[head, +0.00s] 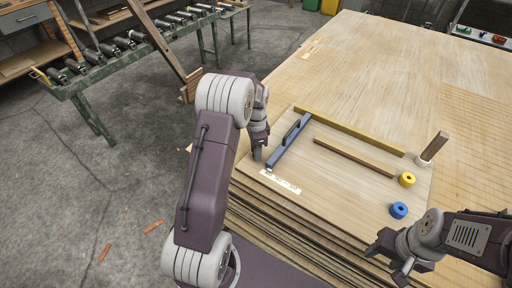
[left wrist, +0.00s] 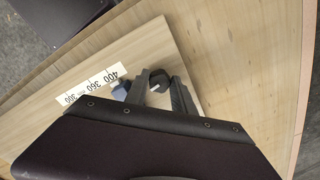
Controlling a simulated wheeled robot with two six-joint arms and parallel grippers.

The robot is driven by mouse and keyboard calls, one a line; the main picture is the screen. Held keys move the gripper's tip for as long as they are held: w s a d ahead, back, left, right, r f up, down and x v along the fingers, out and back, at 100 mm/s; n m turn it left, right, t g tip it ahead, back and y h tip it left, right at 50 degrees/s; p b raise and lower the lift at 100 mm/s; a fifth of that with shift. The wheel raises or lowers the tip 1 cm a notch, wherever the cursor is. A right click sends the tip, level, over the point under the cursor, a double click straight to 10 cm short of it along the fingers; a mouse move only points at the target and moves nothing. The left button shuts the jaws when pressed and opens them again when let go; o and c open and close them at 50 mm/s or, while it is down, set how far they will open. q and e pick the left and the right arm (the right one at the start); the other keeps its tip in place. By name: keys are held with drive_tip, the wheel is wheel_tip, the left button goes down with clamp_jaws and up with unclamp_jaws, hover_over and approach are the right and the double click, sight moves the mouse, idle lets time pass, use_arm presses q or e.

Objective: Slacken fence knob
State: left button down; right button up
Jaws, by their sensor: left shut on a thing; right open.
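The blue fence (head: 284,147) with its dark handle lies along the left part of a pale board (head: 330,205). My left gripper (head: 257,157) points down at the board's left edge, beside the fence's near part. In the left wrist view, a dark round knob (left wrist: 159,78) with a light mark sits between its fingertips, and the gripper is shut on it. The arm hides the knob in the head view. A white scale strip (head: 281,182) lies near the fence's near end. My right gripper (head: 386,264) is open and empty at the board's front right.
A yellow strip (head: 349,131), a brown strip (head: 353,158), a yellow ring (head: 407,179) and a blue ring (head: 399,210) lie on the board. An upright wooden block (head: 434,148) stands right. A roller conveyor (head: 130,45) stands back left. The table behind is mostly clear.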

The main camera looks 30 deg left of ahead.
use_arm(q)
drive_tip(key=n+p, duration=0.3)
drive_tip(key=shift+d+r+n, duration=0.1)
drive_tip(key=shift+r+n, duration=0.15)
drive_tip(key=shift+n, duration=0.05)
drive_tip(key=n+p, duration=0.3)
drive_tip(key=shift+n, duration=0.3)
drive_tip(key=n+p, duration=0.2)
drive_tip(key=n, duration=0.1)
drive_tip(key=shift+f+n, duration=0.1)
drive_tip(key=shift+n, duration=0.3)
drive_tip(key=n+p, duration=0.2)
drive_tip(key=n, duration=0.2)
drive_tip(key=shift+d, duration=0.1)
drive_tip(key=n+p, duration=0.1)
drive_tip(key=n, duration=0.4)
drive_tip(key=shift+f, duration=0.1)
drive_tip(key=n+p, duration=0.1)
drive_tip(key=n, duration=0.3)
drive_tip(key=shift+w+d+n, duration=0.1)
drive_tip(key=shift+n, duration=0.2)
drive_tip(key=n+p, duration=0.1)
drive_tip(key=n, duration=0.3)
drive_tip(key=shift+w, duration=0.1)
drive_tip(key=shift+n, duration=2.4)
